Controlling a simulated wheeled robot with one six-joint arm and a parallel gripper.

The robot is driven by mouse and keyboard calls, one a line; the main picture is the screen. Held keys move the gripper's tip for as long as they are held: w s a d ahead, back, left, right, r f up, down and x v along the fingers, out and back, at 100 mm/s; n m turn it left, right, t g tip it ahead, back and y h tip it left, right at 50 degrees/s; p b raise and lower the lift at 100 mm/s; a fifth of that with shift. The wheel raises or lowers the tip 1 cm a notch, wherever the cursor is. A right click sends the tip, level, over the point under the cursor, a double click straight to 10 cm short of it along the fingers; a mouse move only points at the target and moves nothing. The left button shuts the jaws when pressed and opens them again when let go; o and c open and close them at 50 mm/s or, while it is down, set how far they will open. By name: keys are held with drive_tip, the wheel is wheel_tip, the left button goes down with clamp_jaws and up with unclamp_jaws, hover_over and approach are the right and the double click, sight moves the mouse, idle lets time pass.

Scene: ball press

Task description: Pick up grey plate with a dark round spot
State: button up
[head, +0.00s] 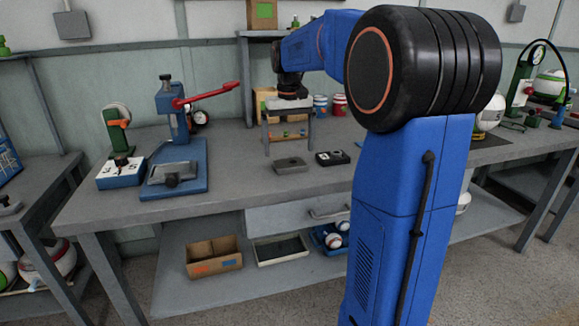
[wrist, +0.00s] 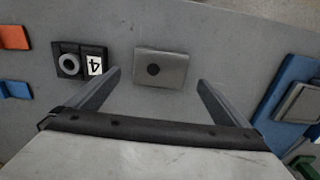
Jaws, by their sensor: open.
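The grey plate with a dark round spot (wrist: 172,70) lies flat on the workbench. In the head view the grey plate (head: 290,165) is on the bench top, left of a small black block. My gripper (wrist: 158,82) is open and empty. Its two fingers stand wide apart, and the plate shows between and beyond their tips in the wrist view. In the head view my gripper (head: 290,138) points down above the bench, just behind the plate. The fingers do not touch the plate.
A black block with a ring and a number 4 (wrist: 80,60) lies beside the plate. A blue press with a red lever (head: 180,140) stands to the left on the bench (head: 240,180).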

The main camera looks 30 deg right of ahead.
sight(289, 162)
drive_tip(key=shift+s+f, duration=0.15)
drive_tip(key=shift+f, duration=2.2)
drive_tip(key=shift+c, duration=0.6)
drive_tip(key=c, duration=1.3)
